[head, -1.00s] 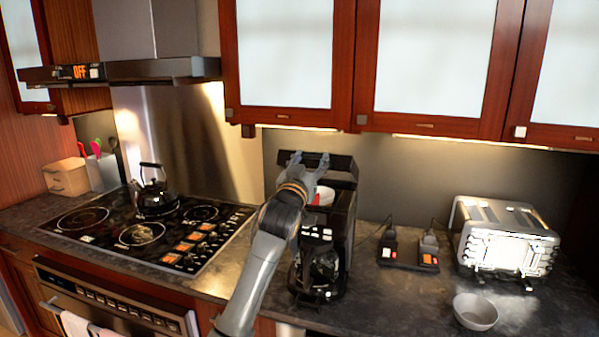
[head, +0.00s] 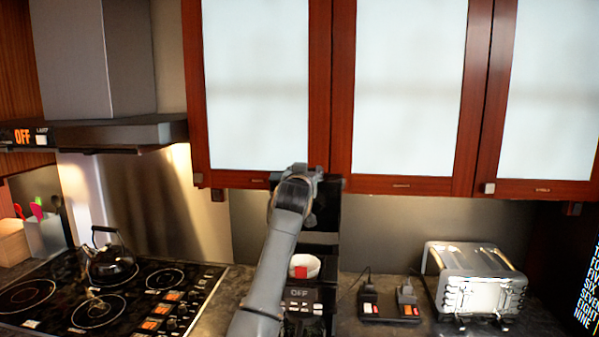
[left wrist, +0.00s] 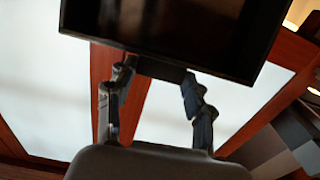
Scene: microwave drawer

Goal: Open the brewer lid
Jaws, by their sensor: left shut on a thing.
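The black brewer (head: 300,299) stands on the counter behind my left arm in the head view. Its lid (head: 326,215) stands raised, about upright, above the body. A white basket with a red part (head: 304,267) shows in the opened top. My left gripper (head: 301,174) is up at the lid's top edge and shut on it; my arm hides part of the lid and brewer. In the left wrist view the dark lid (left wrist: 165,28) fills the top, and the fingers of my left gripper (left wrist: 160,70) meet its edge. My right gripper is not in view.
Red-framed cabinets (head: 410,90) hang close above and behind the lid. A stove with a black kettle (head: 108,262) is at the left. A power strip (head: 388,310) and a silver toaster (head: 475,283) stand at the right.

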